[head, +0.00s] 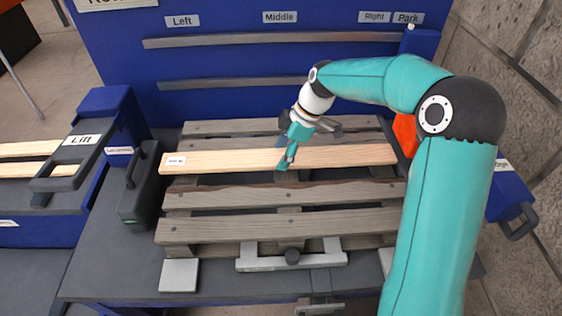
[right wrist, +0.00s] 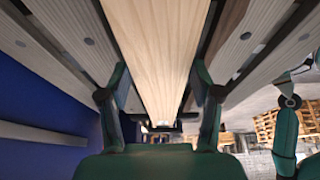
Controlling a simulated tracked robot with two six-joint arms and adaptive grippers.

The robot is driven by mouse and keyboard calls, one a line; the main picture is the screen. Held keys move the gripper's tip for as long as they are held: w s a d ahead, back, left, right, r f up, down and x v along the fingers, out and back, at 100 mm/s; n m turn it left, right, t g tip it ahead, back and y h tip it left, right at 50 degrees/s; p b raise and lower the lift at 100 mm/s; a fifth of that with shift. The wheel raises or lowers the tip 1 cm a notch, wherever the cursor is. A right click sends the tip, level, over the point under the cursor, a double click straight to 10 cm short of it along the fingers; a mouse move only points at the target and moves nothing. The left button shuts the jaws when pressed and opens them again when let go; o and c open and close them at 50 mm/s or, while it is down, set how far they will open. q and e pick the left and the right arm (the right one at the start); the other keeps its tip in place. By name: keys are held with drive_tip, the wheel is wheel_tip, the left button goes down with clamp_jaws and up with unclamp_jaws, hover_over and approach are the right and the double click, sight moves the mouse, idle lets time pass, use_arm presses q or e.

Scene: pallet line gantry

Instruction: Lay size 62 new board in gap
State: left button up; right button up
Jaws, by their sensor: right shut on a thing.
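The new board (head: 230,160) is pale, clean wood with a small white label at its left end, too small to read. It lies lengthwise across the weathered grey pallet (head: 285,222), over the space between the rear slats and the front slats. I cannot tell whether it rests on the pallet or is slightly above it. My right gripper (head: 287,160) is shut on the board near its middle. In the right wrist view the board (right wrist: 155,50) runs between the two fingers (right wrist: 160,100), with grey slats on both sides. My left gripper does not show.
A blue panel (head: 240,60) with metal rails stands behind the pallet. A dark handled clamp block (head: 141,185) is at the left, beside the blue Lift station (head: 75,155). A metal clamp (head: 292,257) sits at the pallet's front edge. An orange part (head: 405,132) is near the right end.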

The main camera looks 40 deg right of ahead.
wheel_tip(320, 180, down, 4)
drive_tip(key=shift+r, duration=0.25)
drive_tip(key=o, duration=1.1)
drive_tip(key=shift+r, duration=0.15)
drive_tip(key=v, duration=1.1)
drive_tip(key=shift+s+d+r, duration=0.15)
drive_tip(key=shift+r, duration=0.2)
